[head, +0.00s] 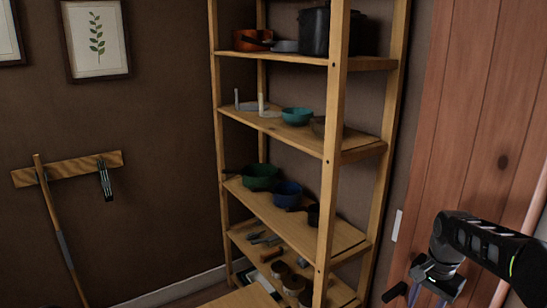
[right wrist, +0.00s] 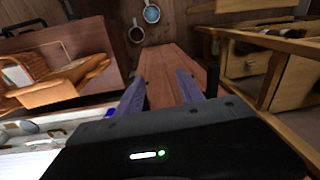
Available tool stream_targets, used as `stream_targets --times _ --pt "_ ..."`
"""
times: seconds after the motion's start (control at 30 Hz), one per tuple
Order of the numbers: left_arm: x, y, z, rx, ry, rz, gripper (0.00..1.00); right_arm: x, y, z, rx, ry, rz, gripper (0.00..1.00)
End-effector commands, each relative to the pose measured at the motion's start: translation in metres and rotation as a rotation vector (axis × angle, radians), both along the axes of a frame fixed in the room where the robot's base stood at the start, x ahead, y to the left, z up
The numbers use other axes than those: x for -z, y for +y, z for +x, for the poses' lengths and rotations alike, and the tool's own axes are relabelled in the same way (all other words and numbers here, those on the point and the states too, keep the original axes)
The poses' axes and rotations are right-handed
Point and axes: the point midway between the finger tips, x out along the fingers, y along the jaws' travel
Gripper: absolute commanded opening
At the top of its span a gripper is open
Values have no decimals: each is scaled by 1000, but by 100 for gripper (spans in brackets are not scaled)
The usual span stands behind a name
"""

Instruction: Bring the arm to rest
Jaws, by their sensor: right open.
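My right arm comes in from the right edge of the head view. Its gripper (head: 430,288) hangs low in front of the reddish wooden door (head: 480,130), to the right of the shelf unit. In the right wrist view the two fingers of this gripper (right wrist: 158,85) stand apart with nothing between them. Wooden planks show beyond them. My left gripper is in neither view.
A wooden shelf unit (head: 333,150) holds a black pot (head: 315,32), a teal bowl (head: 297,116), a green pot (head: 260,177) and a blue pot (head: 287,194).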

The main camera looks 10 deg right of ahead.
Motion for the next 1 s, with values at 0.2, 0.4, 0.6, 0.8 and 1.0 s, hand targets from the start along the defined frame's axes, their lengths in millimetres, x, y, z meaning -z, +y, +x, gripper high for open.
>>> stream_targets --times 0.2,0.4,0.6,0.8,1.0 --pt "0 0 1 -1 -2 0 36 11 9 26 -111 -118 -4 44" --pt "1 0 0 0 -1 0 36 49 39 49 -259 -237 6 44" --pt "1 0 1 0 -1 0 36 125 109 53 -448 -345 44 44" --pt "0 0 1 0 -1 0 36 228 218 -8 -641 -392 102 44" --pt "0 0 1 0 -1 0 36 294 298 -126 -763 -308 171 44"
